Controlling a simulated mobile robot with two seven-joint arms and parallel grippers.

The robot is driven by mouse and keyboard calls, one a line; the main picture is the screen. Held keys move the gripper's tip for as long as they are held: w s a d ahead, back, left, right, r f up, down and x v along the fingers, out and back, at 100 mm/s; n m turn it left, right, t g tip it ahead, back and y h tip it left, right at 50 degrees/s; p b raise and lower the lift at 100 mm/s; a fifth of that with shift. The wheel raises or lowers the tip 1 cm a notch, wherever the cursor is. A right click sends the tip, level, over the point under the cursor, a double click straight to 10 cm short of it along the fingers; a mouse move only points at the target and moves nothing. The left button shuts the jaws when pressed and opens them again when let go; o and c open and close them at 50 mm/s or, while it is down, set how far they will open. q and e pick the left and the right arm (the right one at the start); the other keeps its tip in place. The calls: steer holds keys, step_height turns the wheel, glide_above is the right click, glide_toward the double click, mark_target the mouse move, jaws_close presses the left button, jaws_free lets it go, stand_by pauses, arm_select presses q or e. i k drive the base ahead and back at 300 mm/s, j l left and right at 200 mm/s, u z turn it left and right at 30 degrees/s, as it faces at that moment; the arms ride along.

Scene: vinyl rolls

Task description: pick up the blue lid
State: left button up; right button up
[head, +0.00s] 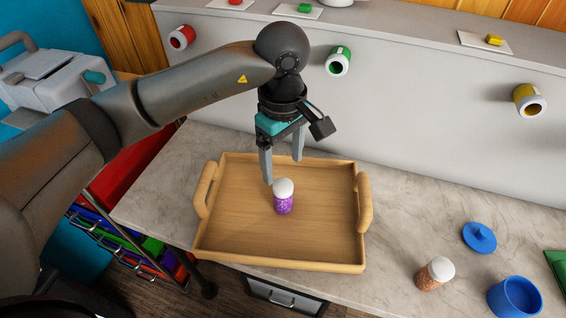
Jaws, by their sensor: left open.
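The blue lid (480,238) lies flat on the marble counter at the right, with its small knob up. A blue pot (514,298) stands in front of it, open at the top, near the lower right corner. My left gripper (283,172) is open and points down over the wooden tray, far to the left of the lid. Its fingers are empty, just behind and above a purple jar with a white cap (284,198). I cannot tell whether a finger touches the cap. My right gripper is not in view.
The wooden tray (235,262) with two raised handles stands on the counter (400,215). A green object (557,265) lies at the right edge. A white wall with coloured rolls rises behind.

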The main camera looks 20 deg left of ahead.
mark_target(478, 236)
steer(key=z, duration=1.25)
steer(key=k, duration=0.5)
